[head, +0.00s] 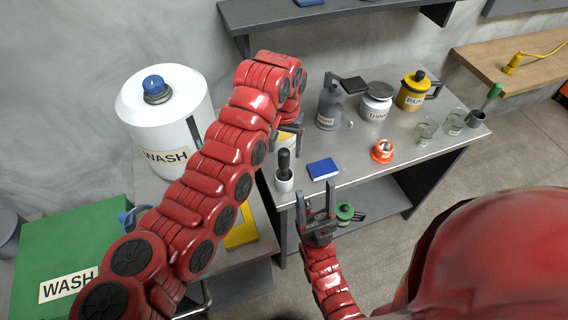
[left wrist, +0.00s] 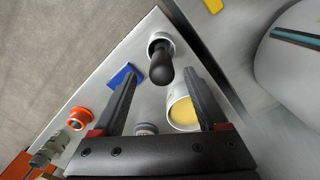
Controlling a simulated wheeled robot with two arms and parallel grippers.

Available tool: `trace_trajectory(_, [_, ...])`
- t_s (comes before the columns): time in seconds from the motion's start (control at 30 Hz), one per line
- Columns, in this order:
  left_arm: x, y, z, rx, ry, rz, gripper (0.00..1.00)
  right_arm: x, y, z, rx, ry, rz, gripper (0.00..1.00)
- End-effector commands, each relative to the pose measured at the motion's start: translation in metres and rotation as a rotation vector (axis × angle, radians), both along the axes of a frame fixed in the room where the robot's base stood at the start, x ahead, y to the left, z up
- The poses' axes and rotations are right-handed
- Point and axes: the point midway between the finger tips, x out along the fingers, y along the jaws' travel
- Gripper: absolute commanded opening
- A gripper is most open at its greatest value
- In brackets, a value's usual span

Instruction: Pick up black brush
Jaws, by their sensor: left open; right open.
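The black brush (head: 284,162) stands upright in a small white cup (head: 284,184) near the left front corner of the metal table, with its dark handle up. In the left wrist view the brush handle (left wrist: 163,66) shows beyond the fingers and between them, sticking out of the cup (left wrist: 158,39). My left gripper (head: 289,132) is open and empty, pointing down above and behind the brush, apart from it. My right gripper (head: 317,203) is open and empty in front of the table's front edge. The brush's lower end is hidden in the cup.
A blue box (head: 322,169) lies right of the cup. A yellow-topped white container (left wrist: 182,112) stands close to the brush, partly hidden by my left arm in the head view. An orange item (head: 382,151), a grey bottle (head: 329,107) and a thinner jar (head: 376,103) stand farther right.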

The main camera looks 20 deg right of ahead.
Motion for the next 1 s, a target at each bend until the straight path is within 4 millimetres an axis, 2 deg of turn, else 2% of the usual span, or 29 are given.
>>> trace_trajectory(0.27, [0.0, 0.001, -0.014, 0.003, 0.003, 0.0, 0.76, 0.0, 0.0, 0.013, 0.0, 0.0, 0.0, 0.59])
trace_trajectory(0.43, [-0.001, 0.002, -0.036, 0.006, 0.008, -0.003, 0.76, 0.0, 0.0, 0.037, 0.0, 0.0, 0.0, 0.59])
trace_trajectory(0.6, [0.0, 0.003, -0.061, 0.004, 0.003, -0.001, 0.76, 0.0, 0.0, 0.042, 0.0, 0.0, 0.0, 0.59])
trace_trajectory(0.8, [0.001, 0.002, -0.064, 0.003, 0.001, -0.001, 0.76, 0.0, 0.0, 0.04, 0.0, 0.0, 0.0, 0.59])
trace_trajectory(0.87, [0.001, 0.002, -0.064, 0.003, 0.001, -0.001, 0.67, 0.0, 0.0, 0.04, 0.0, 0.0, 0.0, 0.59])
trace_trajectory(1.0, [0.001, 0.002, -0.063, 0.002, 0.0, -0.001, 0.41, 0.0, 0.0, 0.04, 0.0, 0.0, 0.0, 0.59])
